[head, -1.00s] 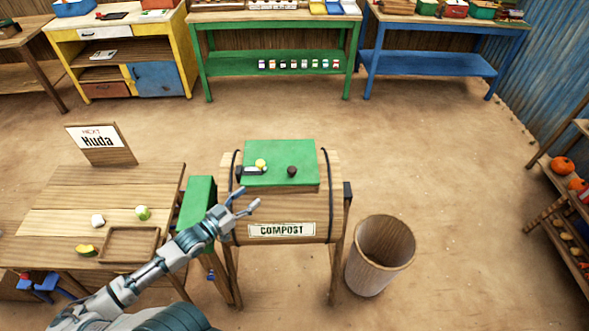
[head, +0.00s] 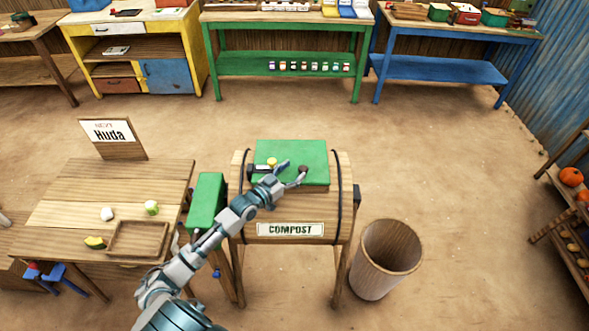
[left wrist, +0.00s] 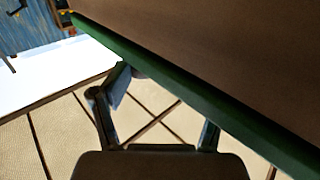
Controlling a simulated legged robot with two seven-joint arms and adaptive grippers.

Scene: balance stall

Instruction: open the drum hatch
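The compost drum (head: 322,204) is a wooden barrel on legs with a "COMPOST" label. Its green hatch (head: 315,150) lies closed on top. A dark round knob (head: 304,168) sits on the hatch's front right part. My left gripper (head: 294,171) is over the hatch's front part, fingers spread and empty, fingertips close to the knob; contact cannot be told. In the left wrist view its fingers (left wrist: 160,125) are apart beside a green edge (left wrist: 185,95). My right gripper is not in view.
A green box-like stand (head: 207,200) is left of the drum. A wooden table (head: 75,205) with a tray (head: 137,250) and a "Huda" sign (head: 112,131) stands further left. A wooden bin (head: 388,250) is at the drum's right. The floor behind is clear.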

